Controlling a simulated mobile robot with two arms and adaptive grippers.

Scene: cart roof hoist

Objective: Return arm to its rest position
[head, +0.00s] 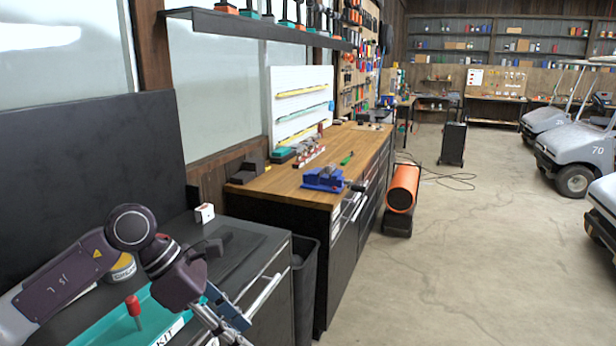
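My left arm (72,276) comes in from the lower left and bends at a dark round joint (130,228) above the black cabinet. Its dark wrist (180,284) hangs over the right side of a teal tray (98,332) marked "KIT". Metal parts at the wrist's lower end run toward the bottom edge of the picture, beside a blue part (228,309). The fingertips cannot be made out, so I cannot tell if the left gripper is open or shut. My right arm and gripper are not in view.
A red-handled tool (133,306) stands in the tray. A black bin (305,290) stands between the cabinet and the wooden workbench (290,182), which carries a blue vise (323,179). An orange heater (402,188) and carts (580,150) stand farther off.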

